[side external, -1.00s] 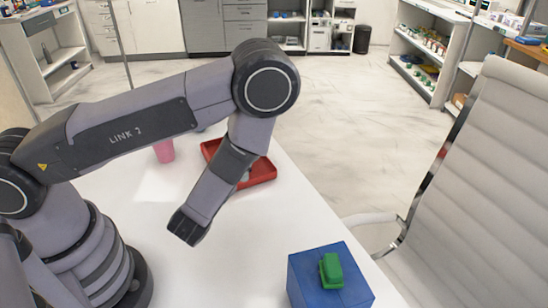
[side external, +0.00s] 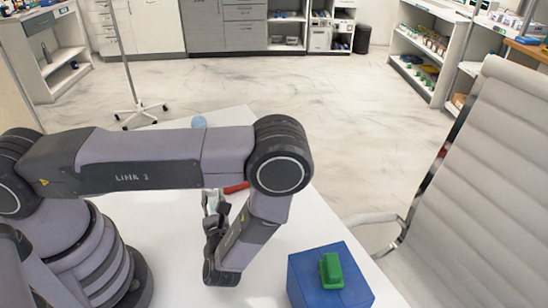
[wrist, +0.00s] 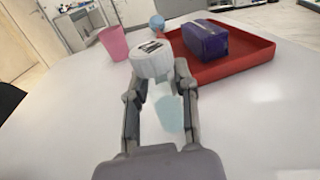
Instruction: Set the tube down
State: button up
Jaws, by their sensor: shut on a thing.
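My gripper (wrist: 158,78) is shut on the tube, whose round white cap (wrist: 152,60) with a dark mark shows between the fingers in the wrist view. In the side external view the pale tube (side external: 212,200) is partly hidden by my gripper (side external: 211,205), above the white table. A pale blue-green patch (wrist: 172,115) shows between the fingers; I cannot tell whether it is part of the tube. Whether the tube's lower end touches the table is hidden.
A red tray (wrist: 245,68) holding a purple case (wrist: 205,40) lies beyond my gripper. A pink cup (wrist: 114,44) and a blue round thing (wrist: 157,23) stand near it. A blue box (side external: 325,280) with a green thing (side external: 331,270) on top is at the right. The near table is bare.

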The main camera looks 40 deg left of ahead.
jog(key=shift+f, duration=1.35)
jog(key=shift+f, duration=0.1)
jog(key=o, duration=0.9)
jog(key=shift+c, duration=0.2)
